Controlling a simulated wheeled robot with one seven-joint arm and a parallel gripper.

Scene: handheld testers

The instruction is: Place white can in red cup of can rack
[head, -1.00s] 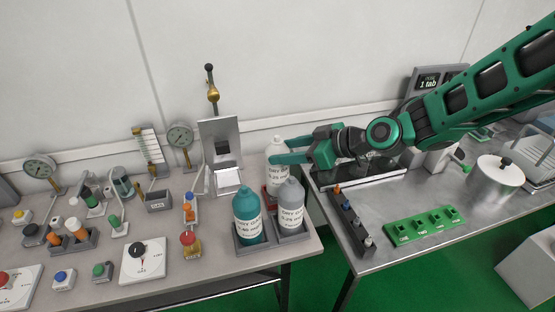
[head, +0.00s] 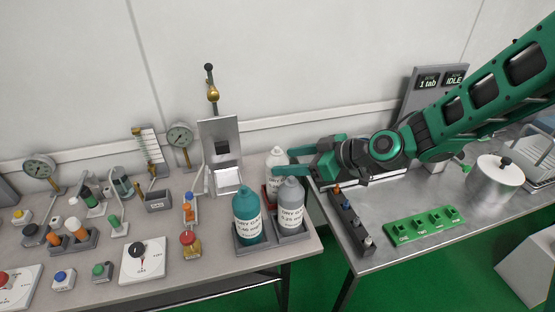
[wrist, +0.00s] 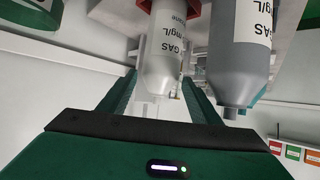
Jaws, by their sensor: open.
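The white can (head: 276,159) stands upright in the red cup (head: 267,196) of the can rack (head: 270,240), behind the teal and grey cans. In the wrist view the white can (wrist: 166,60) hangs upside down, with its base in the red cup (wrist: 196,8). My gripper (head: 293,160) reaches in from the right at the white can. Its fingers are open, and the wrist view shows the can's narrow top between and beyond them (wrist: 158,88). I cannot tell whether a finger touches the can. The lower part of the can is partly hidden by the grey can.
The teal can (head: 247,217) and grey can (head: 290,205) stand in the rack's front cups, close to the white can. A dispenser (head: 222,155) stands to the left. On the right bench are a dark peg strip (head: 351,220) and a green block (head: 424,225).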

